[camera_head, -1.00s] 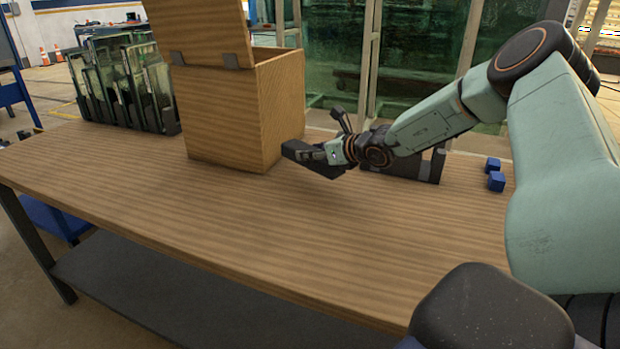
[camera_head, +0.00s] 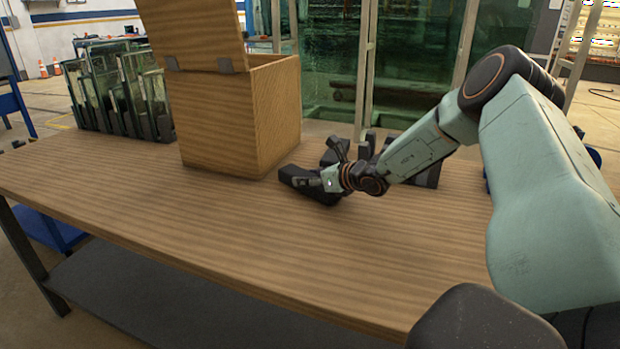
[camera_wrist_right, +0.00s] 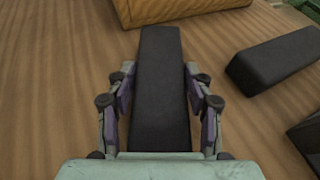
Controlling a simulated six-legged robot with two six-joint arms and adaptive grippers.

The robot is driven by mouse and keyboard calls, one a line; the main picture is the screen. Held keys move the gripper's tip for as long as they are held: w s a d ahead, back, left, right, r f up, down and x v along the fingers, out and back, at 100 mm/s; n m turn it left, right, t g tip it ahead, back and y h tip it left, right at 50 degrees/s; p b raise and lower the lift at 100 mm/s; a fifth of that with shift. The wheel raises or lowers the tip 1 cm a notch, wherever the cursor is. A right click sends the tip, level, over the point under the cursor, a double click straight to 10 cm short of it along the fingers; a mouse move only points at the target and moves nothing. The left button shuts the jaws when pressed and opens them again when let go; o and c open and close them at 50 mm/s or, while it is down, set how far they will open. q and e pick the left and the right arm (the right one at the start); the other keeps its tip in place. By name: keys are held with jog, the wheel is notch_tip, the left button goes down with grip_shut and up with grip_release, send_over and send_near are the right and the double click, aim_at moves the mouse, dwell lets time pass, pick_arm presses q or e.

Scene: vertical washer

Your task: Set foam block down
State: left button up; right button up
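A long black foam block (camera_head: 297,179) is at the tabletop, just right of the wooden box's front corner. In the right wrist view the block (camera_wrist_right: 160,95) lies lengthwise between the fingers of my right gripper (camera_wrist_right: 160,68), whose tips appear to touch both its sides. In the head view the right gripper (camera_head: 318,183) partly hides the block; it looks level and at or very near the table (camera_head: 200,235). Whether its underside fully touches cannot be told. My left gripper is not in view.
The wooden box (camera_head: 225,125) with a raised lid stands left of the block. Another black block (camera_wrist_right: 277,60) lies to the right in the wrist view. Glass panes in a rack (camera_head: 115,95) stand at the far left. The front of the table is clear.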

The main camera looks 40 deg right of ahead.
jog(key=o, duration=0.4)
jog(key=shift+w, duration=0.1)
